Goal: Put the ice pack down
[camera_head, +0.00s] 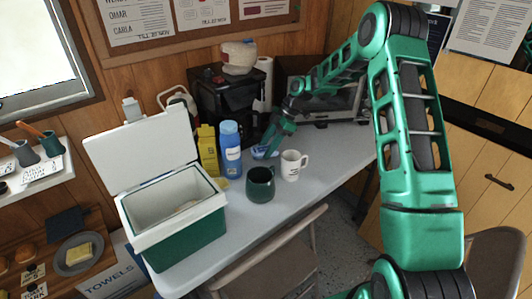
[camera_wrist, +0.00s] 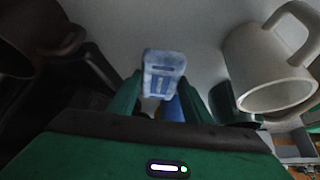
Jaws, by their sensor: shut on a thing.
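The ice pack is a small blue and white block. In the wrist view the ice pack (camera_wrist: 163,72) sits between the two green fingers of my gripper (camera_wrist: 160,98), which are shut on it. In the head view my gripper (camera_head: 268,148) reaches down at the back of the white table (camera_head: 322,165), and the ice pack (camera_head: 262,154) shows under it, between the blue bottle and the white mug. The ice pack is at or just above the table top; I cannot tell whether it touches.
A white mug (camera_head: 292,166) stands close on the right, also large in the wrist view (camera_wrist: 270,62). A dark green mug (camera_head: 260,185), a blue bottle (camera_head: 230,150) and a yellow carton (camera_head: 208,150) stand nearby. An open cooler (camera_head: 165,245) is at left. The table's right part is clear.

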